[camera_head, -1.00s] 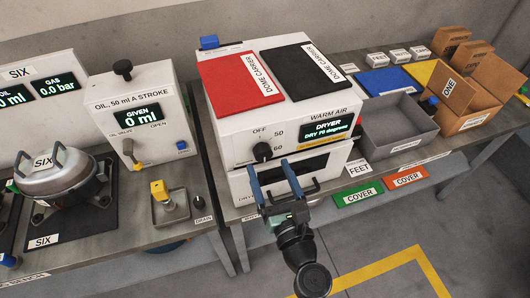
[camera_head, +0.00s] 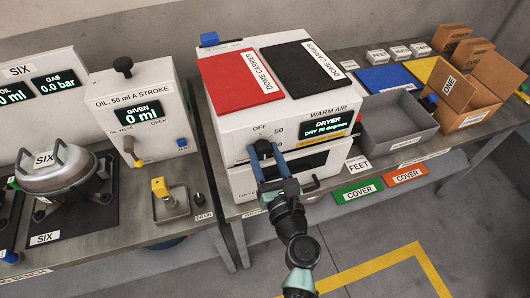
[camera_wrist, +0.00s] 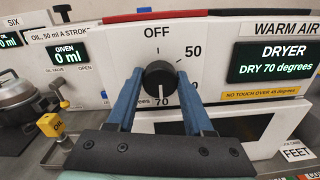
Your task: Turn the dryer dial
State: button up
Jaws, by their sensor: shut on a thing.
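The dryer (camera_head: 290,131) is a white box on the bench. Its black round dial (camera_wrist: 159,77) is on the front face, with OFF above, 50 at upper right and 70 below. The dial's white mark points down towards 70. The dryer display (camera_wrist: 270,62) reads "DRY 70 degrees". My gripper (camera_wrist: 161,82) is shut on the dial, with one blue finger on each side. In the head view my gripper (camera_head: 265,150) reaches the dryer front from below and mostly hides the dial. My right finger covers the face where 60 would show.
A red panel (camera_head: 235,83) and a black panel (camera_head: 305,69), both labelled DOME CARRIER, lie on the dryer top. The oil unit (camera_head: 140,112) stands to the left. A grey tray (camera_head: 405,128) is to the right. The floor in front is open.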

grip_shut()
